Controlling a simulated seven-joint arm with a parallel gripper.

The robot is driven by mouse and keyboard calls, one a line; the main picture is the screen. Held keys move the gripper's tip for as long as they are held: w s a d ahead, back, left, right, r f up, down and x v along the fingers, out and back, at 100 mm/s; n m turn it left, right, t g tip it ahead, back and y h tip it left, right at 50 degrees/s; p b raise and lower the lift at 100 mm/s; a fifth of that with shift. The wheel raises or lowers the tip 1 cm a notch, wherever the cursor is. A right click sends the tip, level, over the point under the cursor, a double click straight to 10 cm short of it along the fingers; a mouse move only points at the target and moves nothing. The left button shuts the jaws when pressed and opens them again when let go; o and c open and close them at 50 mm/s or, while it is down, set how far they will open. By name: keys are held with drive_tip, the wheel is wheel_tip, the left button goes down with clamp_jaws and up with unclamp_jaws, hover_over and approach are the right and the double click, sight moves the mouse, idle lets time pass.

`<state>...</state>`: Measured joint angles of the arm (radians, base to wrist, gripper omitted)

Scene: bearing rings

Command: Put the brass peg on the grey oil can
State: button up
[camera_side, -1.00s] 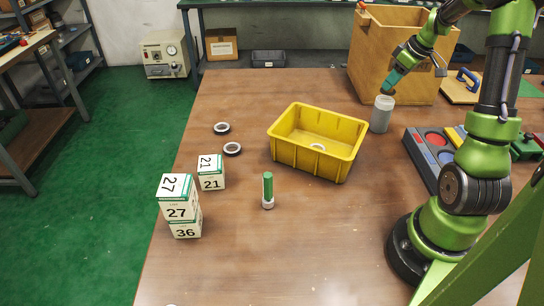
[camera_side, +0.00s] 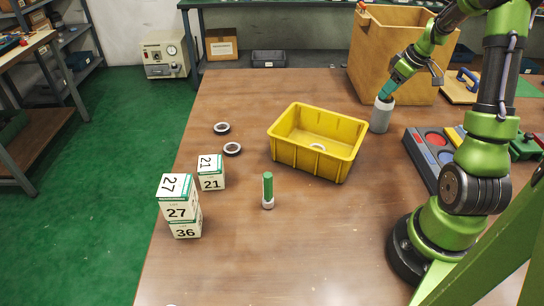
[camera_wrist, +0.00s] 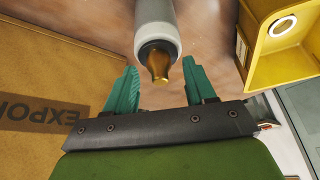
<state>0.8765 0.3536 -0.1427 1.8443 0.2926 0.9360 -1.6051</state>
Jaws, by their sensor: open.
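The grey can (camera_side: 381,116) stands upright on the table, left of my arm and in front of the wooden box. In the wrist view the grey can (camera_wrist: 155,22) has a dark collar and a brass-coloured tip (camera_wrist: 159,66) on top. I cannot tell whether this tip is a separate peg or the can's spout. My gripper (camera_side: 386,97) is just above the can, pointing down. In the wrist view its teal fingers (camera_wrist: 160,72) are open, one on each side of the brass tip, with gaps visible. No other brass peg is clear.
A yellow bin (camera_side: 345,165) with a ring inside stands left of the can. The wooden box (camera_side: 400,60) is close behind my gripper. A dark tray (camera_side: 424,160) lies to the right. A green cylinder (camera_side: 268,185), two rings and number blocks (camera_side: 178,205) are further left.

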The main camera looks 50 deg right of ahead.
drive_tip(key=v, duration=1.2)
drive_tip(key=w+a+r+m+t, duration=0.1)
drive_tip(key=w+a+r, duration=0.1)
drive_tip(key=a, duration=0.8)
drive_tip(key=w+a+r+m, duration=0.1)
drive_tip(key=w+a, duration=0.2)
drive_tip(key=a, duration=0.7)
drive_tip(key=s+a+f+m+y, duration=0.1)
drive_tip(key=s+a, duration=0.2)
drive_tip(key=a, duration=0.5)
drive_tip(key=s+a+f+m+t+y, duration=0.1)
drive_tip(key=s+a, duration=0.2)
drive_tip(key=a, duration=0.6)
drive_tip(key=shift+s+t, duration=0.15)
drive_tip(key=shift+t, duration=0.15)
